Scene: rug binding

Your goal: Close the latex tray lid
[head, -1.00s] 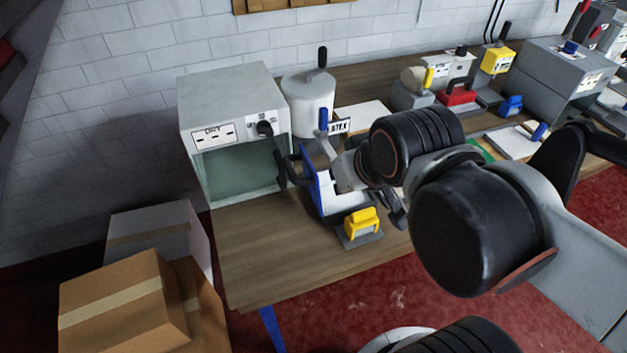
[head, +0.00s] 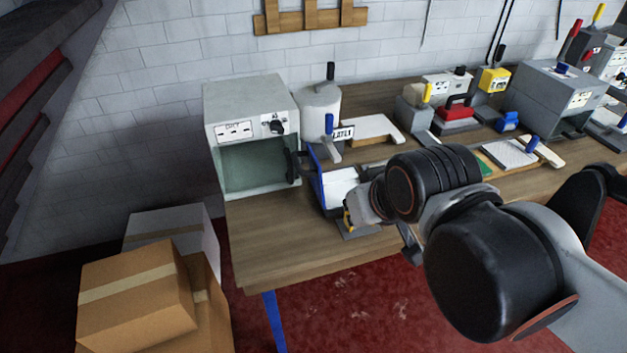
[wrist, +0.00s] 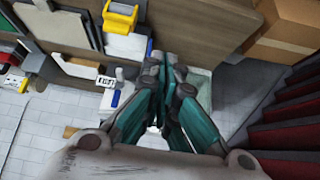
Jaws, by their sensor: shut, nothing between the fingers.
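The latex tray is a low white-lined tray (head: 341,184) on the bench in the head view. Its blue lid (head: 316,180) stands raised, nearly upright, at the tray's left side. A LATEX sign (head: 343,132) stands just behind. In the wrist view, the white tray (wrist: 126,46) shows beside a strip of blue (wrist: 149,48), probably the lid's edge, partly hidden by my fingers. My gripper (wrist: 163,60) is shut and empty, its teal-sided fingers together near that blue edge. In the head view my wrist covers the tray's front right; I cannot tell whether the fingers touch the lid.
A grey oven-like box (head: 250,98) stands left of the tray, with a dark handle close to the lid. A white pot (head: 320,103) is behind. A yellow clamp-like piece (wrist: 120,16) sits by the tray's front. The bench's front left (head: 265,240) is clear.

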